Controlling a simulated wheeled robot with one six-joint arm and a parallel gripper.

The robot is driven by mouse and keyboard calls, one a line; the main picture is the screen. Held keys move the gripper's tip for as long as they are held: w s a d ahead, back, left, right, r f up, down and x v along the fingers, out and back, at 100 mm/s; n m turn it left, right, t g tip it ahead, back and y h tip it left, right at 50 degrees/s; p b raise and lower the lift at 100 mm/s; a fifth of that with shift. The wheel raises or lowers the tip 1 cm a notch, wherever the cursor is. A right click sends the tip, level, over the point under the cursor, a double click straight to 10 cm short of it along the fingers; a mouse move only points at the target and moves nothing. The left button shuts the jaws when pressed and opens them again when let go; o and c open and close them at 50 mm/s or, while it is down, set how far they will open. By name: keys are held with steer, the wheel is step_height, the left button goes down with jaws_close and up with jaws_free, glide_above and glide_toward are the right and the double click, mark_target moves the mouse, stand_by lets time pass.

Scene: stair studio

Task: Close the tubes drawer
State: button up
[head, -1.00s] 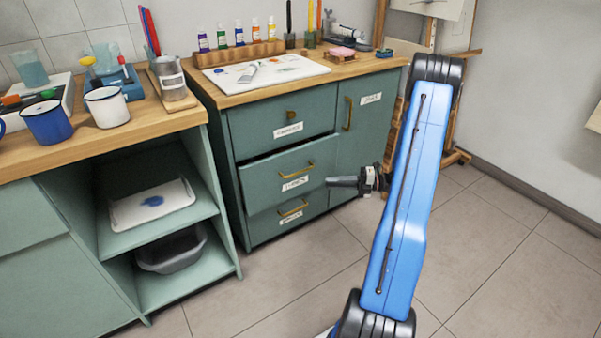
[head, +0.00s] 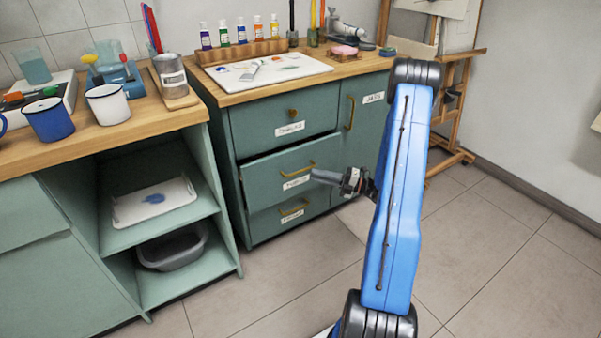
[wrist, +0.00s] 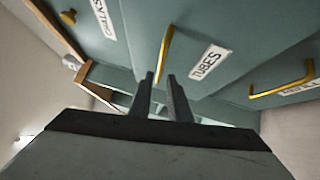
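The tubes drawer (head: 270,178) is the middle drawer of the green cabinet. It stands a little out from the cabinet, with a dark gap along its top edge. It has a brass handle (head: 297,169) and a white label, which reads TUBES (wrist: 208,62) in the wrist view. My gripper (head: 316,175) is in front of the right part of this drawer, by the label.
The chalks drawer (head: 282,122) above looks shut. A lower drawer (head: 274,217) is below, and a cupboard door (head: 362,130) is at right. An open shelf unit (head: 160,232) stands left. An easel (head: 458,120) stands behind my arm. The floor in front is clear.

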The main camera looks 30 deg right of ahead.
mark_target(300, 171)
steer(key=x, duration=0.7)
steer(key=shift+w+a, duration=0.15)
steer(key=shift+a, duration=0.1)
steer(key=shift+c, duration=0.7)
jaws_close()
